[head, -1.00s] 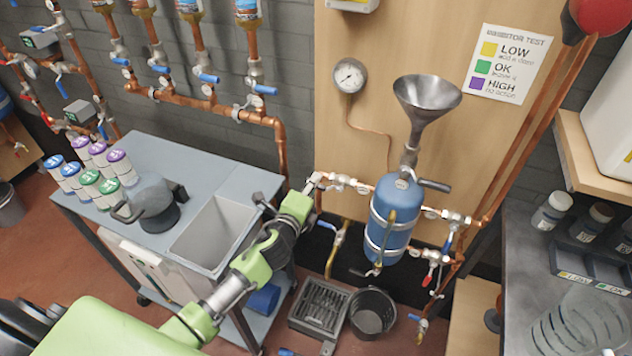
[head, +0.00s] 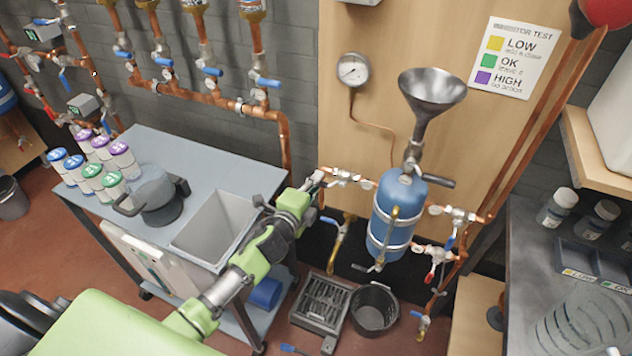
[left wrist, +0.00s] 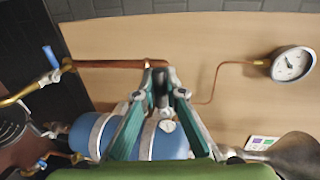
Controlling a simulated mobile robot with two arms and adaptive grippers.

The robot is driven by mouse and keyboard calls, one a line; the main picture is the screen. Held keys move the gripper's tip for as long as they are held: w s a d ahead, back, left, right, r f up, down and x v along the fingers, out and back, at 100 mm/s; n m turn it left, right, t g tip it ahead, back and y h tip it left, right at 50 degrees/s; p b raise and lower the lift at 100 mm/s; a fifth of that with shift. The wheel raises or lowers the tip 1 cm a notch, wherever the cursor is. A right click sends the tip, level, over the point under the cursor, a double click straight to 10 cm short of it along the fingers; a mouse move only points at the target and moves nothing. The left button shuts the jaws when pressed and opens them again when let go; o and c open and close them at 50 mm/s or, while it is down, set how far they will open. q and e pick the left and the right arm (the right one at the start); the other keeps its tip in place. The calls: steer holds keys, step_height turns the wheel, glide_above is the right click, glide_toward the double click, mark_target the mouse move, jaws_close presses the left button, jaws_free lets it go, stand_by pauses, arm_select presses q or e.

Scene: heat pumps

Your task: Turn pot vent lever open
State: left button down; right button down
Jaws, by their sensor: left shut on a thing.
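The blue pot (head: 392,228) stands upright against the wooden board, with a metal funnel (head: 432,92) above it. A dark-handled lever (head: 437,181) sticks out to the right at the funnel neck. My left gripper (head: 317,180) is at the valve and pipe left of the pot. In the left wrist view the pot (left wrist: 172,143) lies sideways behind the green fingers. There my left gripper (left wrist: 162,95) is shut on a dark, lever-like piece near the copper pipe. Its fingers hide part of that piece, and I cannot tell its exact angle. My right gripper is not in view.
Copper pipes with a valve (head: 345,175) run left of the pot, and a red-handled valve (head: 432,262) sits at lower right. A gauge (head: 352,70) is on the board. A grey cart (head: 150,150) stands left. A black bucket (head: 374,310) is on the floor below.

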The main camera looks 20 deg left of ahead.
arm_select(q)
steer(key=c, duration=2.1)
jaws_free()
steer(key=shift+f, duration=0.1)
steer(key=s+r, duration=0.2)
steer(key=s, duration=0.9)
steer(key=shift+s+a+r, duration=0.2)
steer(key=shift+s, duration=0.2)
